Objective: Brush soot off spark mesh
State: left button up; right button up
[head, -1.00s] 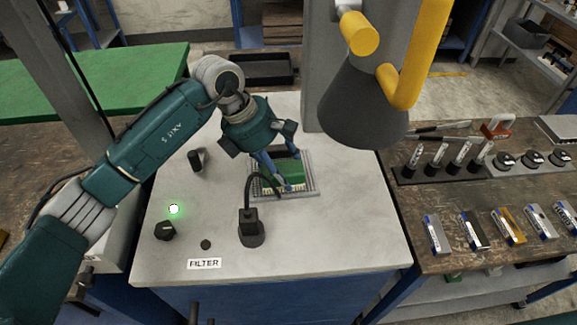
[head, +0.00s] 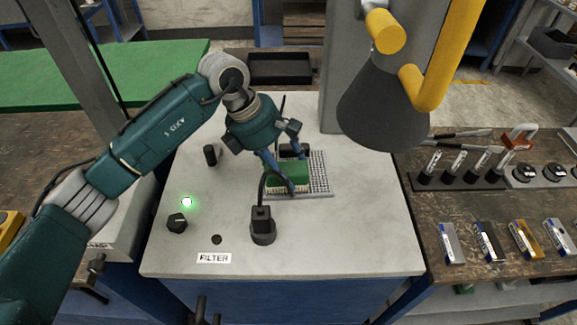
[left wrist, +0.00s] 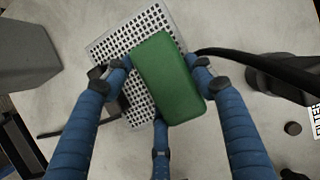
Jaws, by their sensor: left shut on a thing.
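The green brush (head: 288,177) is a block with pale bristles along its lower edge in the head view. My left gripper (head: 294,172) is shut on it, with blue fingers on both sides. The spark mesh (head: 319,176) is a light grey perforated plate lying on the grey cabinet top. The brush is over its left part and hides much of it. In the left wrist view the brush (left wrist: 168,78) is between the fingers, over the mesh (left wrist: 112,42). Bristle contact and soot cannot be made out. My right gripper is not in view.
A black stand with a curved cable (head: 262,228) stands close in front of the mesh. A dark grey hood (head: 383,108) with a yellow arm hangs at the right. A knob (head: 177,223), a lit green lamp (head: 187,202) and a FILTER label (head: 213,258) are at the front left.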

aim_at(305, 163)
pick_arm(q)
jog(key=shift+d, duration=0.1)
jog(key=shift+w+d+b, duration=0.1)
jog(key=shift+d+b, duration=0.3)
jog(key=shift+d, duration=0.8)
jog(key=shift+d+b, duration=0.45)
jog(key=shift+d, duration=0.8)
jog(key=shift+a, duration=0.1)
jog(key=shift+a, duration=1.25)
